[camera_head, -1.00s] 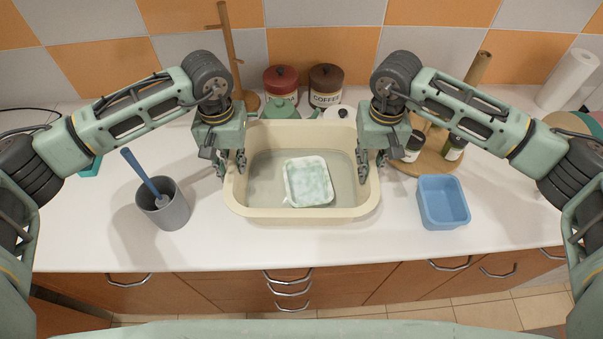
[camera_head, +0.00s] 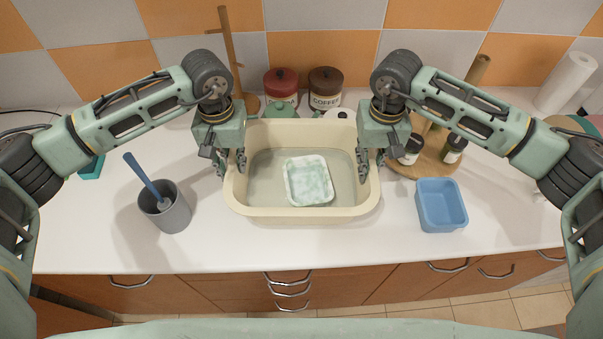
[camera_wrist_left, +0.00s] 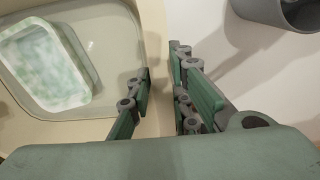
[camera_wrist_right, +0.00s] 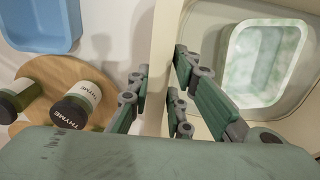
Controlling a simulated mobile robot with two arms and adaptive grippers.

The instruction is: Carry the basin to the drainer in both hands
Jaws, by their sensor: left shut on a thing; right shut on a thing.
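The cream basin (camera_head: 302,213) is in the middle of the head view and looks level. Clear water seems to fill its bottom, and a white and green marbled dish (camera_head: 308,180) lies inside. My left gripper (camera_head: 231,165) is shut on the basin's left wall, one finger inside and one outside; the left wrist view shows this wall (camera_wrist_left: 157,60) between the fingers. My right gripper (camera_head: 371,165) is shut on the right wall (camera_wrist_right: 163,50) in the same way. Whether the basin's underside clears the counter is hard to tell. I cannot make out a drainer.
A grey cup (camera_head: 172,212) with a blue brush stands left on the white counter (camera_head: 300,245). A blue tub (camera_head: 441,205) and a round wooden board (camera_head: 425,165) with spice jars are right. Red and brown canisters (camera_head: 325,88) stand behind the basin.

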